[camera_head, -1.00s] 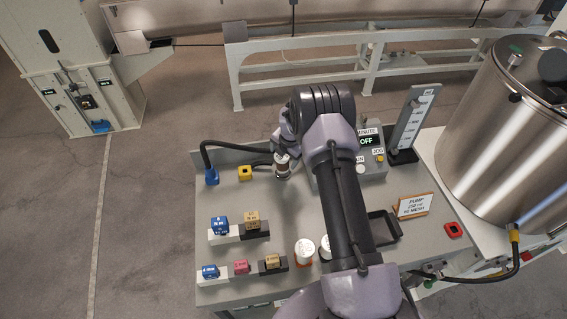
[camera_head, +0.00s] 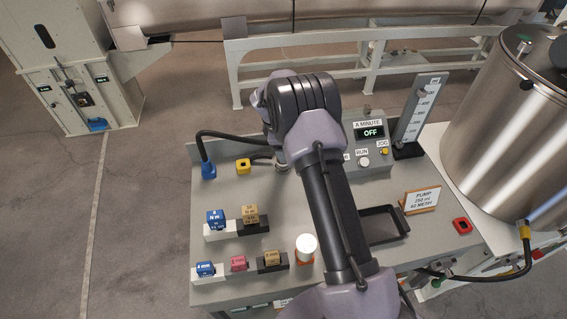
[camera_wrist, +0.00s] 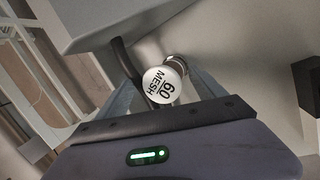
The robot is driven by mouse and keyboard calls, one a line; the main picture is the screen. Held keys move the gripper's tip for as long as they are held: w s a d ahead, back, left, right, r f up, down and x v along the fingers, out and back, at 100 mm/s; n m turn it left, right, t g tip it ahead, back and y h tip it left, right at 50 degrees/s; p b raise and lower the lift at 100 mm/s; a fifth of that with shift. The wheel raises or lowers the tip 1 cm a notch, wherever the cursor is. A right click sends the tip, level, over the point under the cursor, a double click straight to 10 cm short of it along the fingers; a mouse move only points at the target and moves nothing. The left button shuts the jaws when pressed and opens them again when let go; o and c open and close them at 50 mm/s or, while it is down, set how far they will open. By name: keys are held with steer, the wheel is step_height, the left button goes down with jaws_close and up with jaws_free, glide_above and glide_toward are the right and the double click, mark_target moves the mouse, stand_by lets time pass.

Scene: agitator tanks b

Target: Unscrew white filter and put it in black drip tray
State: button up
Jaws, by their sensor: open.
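A white round filter marked "60 MESH" (camera_wrist: 162,84) shows end-on in the wrist view, in front of a metal fitting (camera_wrist: 176,63). My gripper (camera_wrist: 160,76) is open, with a finger on either side of the filter; I cannot tell whether they touch it. In the head view my wrist hides the gripper and the filter; only part of a fitting (camera_head: 281,165) shows below it. The black drip tray (camera_head: 380,224) lies on the bench right of my forearm and looks empty.
A white cylinder (camera_head: 306,247) stands at the bench front, left of my forearm. Coloured blocks (camera_head: 239,262) stand front left. The control box (camera_head: 369,150) reads "OFF". A gauge (camera_head: 420,115), pump sign (camera_head: 422,201) and steel tank (camera_head: 515,130) are to the right.

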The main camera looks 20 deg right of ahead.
steer(key=shift+r, duration=0.2)
steer(key=shift+f+m+g+b, duration=0.2)
steer(key=shift+m+g+b, duration=0.15)
steer(key=shift+m, duration=0.75)
steer(key=m+g, duration=0.1)
steer(key=m, duration=0.2)
steer(key=shift+a+m+h, duration=0.1)
steer(key=shift+m+h, duration=0.2)
steer(key=m, duration=0.2)
steer(key=m+g, duration=0.1)
steer(key=m, duration=0.2)
steer(key=shift+w+g, duration=0.1)
steer(key=shift+g, duration=0.15)
steer(key=shift+a+r+m, duration=0.1)
steer(key=shift+r+m, duration=0.05)
steer(key=shift+m, duration=0.55)
steer(key=shift+f+m+g+b, duration=0.2)
steer(key=shift+m+g+b, duration=0.15)
steer(key=shift+m, duration=0.45)
steer(key=shift+r+m+y, duration=0.2)
steer(key=shift+m+y, duration=0.1)
steer(key=shift+y, duration=0.1)
